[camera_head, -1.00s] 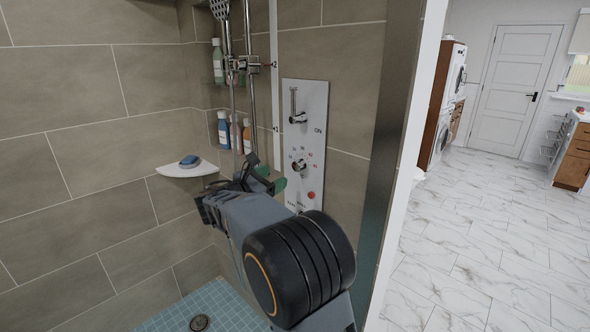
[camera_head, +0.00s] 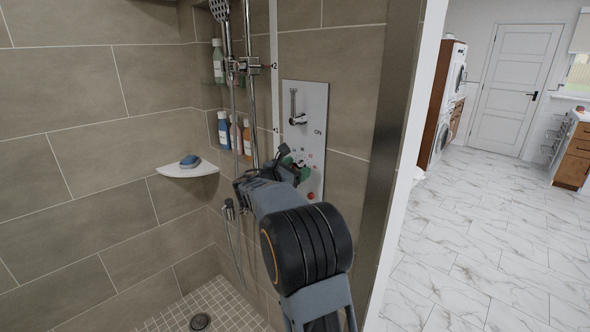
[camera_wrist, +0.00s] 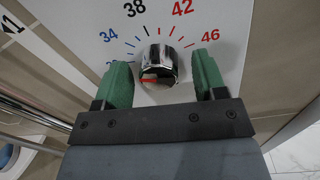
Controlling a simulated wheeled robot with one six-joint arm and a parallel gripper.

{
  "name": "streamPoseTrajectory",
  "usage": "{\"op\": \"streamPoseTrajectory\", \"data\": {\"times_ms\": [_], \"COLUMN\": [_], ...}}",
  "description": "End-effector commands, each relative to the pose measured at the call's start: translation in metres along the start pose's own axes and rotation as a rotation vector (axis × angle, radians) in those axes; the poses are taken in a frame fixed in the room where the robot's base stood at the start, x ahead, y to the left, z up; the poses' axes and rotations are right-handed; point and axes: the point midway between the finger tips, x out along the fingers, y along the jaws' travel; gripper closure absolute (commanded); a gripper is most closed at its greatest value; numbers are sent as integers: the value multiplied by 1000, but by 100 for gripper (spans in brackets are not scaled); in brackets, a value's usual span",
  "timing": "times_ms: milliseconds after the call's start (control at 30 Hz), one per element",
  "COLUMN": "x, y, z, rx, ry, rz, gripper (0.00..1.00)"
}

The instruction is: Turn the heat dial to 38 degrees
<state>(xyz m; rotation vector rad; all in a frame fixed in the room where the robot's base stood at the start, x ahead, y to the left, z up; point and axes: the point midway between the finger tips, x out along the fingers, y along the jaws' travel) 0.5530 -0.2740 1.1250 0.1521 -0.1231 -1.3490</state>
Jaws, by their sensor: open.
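The heat dial (camera_wrist: 158,66) is a round chrome knob on the white control panel (camera_head: 320,103). In the wrist view it stands between the two green fingers of my gripper (camera_wrist: 162,68), which is open. Gaps show on both sides of the knob, so the fingers appear apart from it. A red mark on the knob's face is at its lower left. The printed scale around it shows 34, 38, 42 and 46; 38 (camera_wrist: 134,9) is above and left of the knob. In the head view my gripper (camera_head: 291,171) covers the dial.
A chrome lever (camera_head: 297,118) is on the panel above the dial, and a red button (camera_head: 311,196) is below. The shower rail (camera_head: 250,90) is close on the left. A corner shelf (camera_head: 188,170) holds a blue item. A wall edge (camera_head: 400,160) is on the right.

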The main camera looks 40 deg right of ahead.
Motion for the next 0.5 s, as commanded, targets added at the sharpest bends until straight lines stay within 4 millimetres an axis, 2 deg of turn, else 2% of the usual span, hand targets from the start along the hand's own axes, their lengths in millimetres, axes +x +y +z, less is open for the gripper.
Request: {"op": "streamPoseTrajectory", "data": {"times_ms": [67, 500], "x": [0, 0], "y": [0, 0], "z": [0, 0], "rx": [0, 0], "ry": [0, 0], "rz": [0, 0], "gripper": [37, 79]}}
